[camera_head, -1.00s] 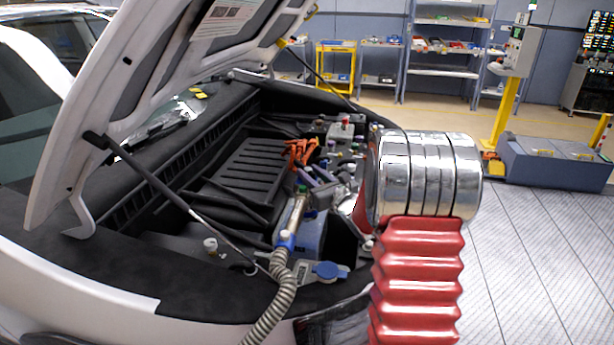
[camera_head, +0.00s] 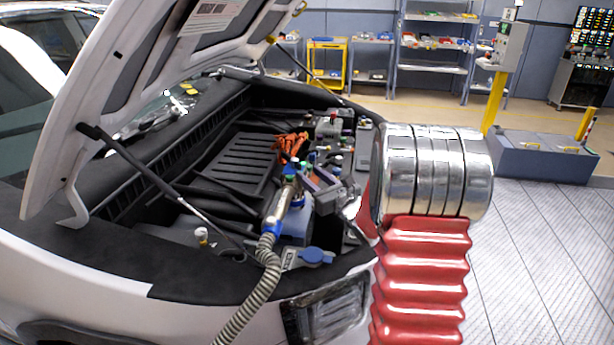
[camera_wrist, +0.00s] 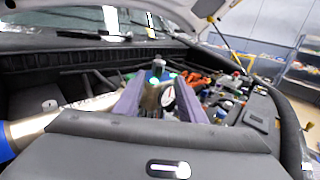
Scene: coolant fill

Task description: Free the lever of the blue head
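The blue head, a metal cylinder with blue parts (camera_head: 281,205), stands tilted at the front of the engine bay, with a ribbed grey hose (camera_head: 255,295) hanging from its lower end. My gripper (camera_head: 303,179) has purple fingers and is at the head's upper end. In the wrist view the purple fingers (camera_wrist: 157,98) are spread apart, with a small dark-capped metal part (camera_wrist: 153,96) between them. I cannot tell whether they touch it. A metal tube with a blue end (camera_wrist: 30,128) lies at the lower left there. I cannot make out the lever clearly.
The raised hood (camera_head: 130,95) and its strut (camera_head: 150,180) stand at the left. Orange cables (camera_head: 291,146) and several coloured caps crowd the bay behind my gripper. A blue cap (camera_head: 316,256) is at the front edge.

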